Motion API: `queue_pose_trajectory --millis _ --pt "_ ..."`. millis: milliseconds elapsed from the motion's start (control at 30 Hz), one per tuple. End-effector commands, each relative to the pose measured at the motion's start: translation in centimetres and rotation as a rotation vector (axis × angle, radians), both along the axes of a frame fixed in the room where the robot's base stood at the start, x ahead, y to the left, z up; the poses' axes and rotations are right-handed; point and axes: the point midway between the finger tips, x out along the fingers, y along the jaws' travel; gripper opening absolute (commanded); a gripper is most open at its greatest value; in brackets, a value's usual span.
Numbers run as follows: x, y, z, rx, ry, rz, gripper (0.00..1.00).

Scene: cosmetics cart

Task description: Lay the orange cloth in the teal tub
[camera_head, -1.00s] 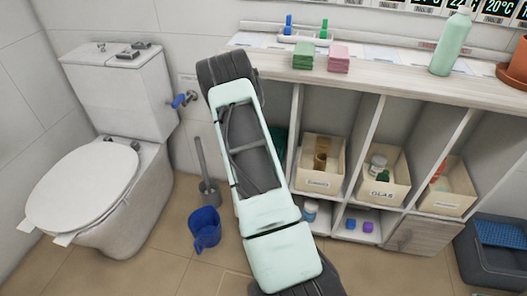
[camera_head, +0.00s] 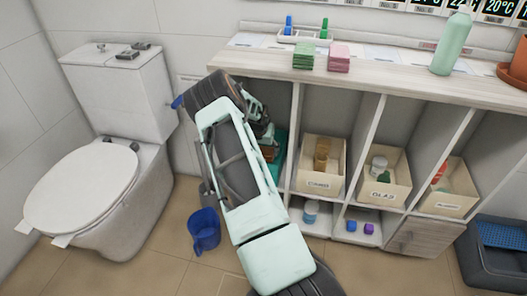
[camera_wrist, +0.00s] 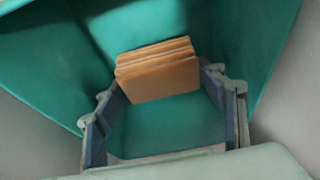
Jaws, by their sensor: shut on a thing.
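The orange cloth (camera_wrist: 157,72) is a folded stack between the two fingers of my gripper (camera_wrist: 160,92) in the wrist view. My gripper is shut on it. The teal tub (camera_wrist: 275,50) surrounds the cloth and fingertips, with its walls at the back and sides. I cannot tell whether the cloth touches the tub's floor. In the head view the teal tub (camera_head: 280,152) stands in the leftmost shelf compartment, partly hidden by my arm, and a little of the orange cloth (camera_head: 269,151) shows there.
Shelf dividers (camera_head: 294,125) and the countertop (camera_head: 390,78) enclose the compartment closely. Labelled bins (camera_head: 319,181) fill the compartments to the right. Green cloths (camera_head: 303,56) and pink cloths (camera_head: 339,58) lie on top. A blue bucket (camera_head: 205,230) and a toilet (camera_head: 95,190) stand left.

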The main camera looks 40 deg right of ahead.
Motion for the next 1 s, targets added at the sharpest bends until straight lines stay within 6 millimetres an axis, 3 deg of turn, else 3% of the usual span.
queue_pose_trajectory --millis 600,633,767,1000 --pt "0.0 0.0 -1.2 -0.002 -0.001 0.0 0.45" --pt "0.0 0.0 -1.2 -0.001 -0.001 0.0 0.66" --pt "0.0 0.0 -1.2 -0.001 -0.001 0.0 0.8" --pt "0.0 0.0 -1.2 -0.001 -0.001 0.0 0.82"
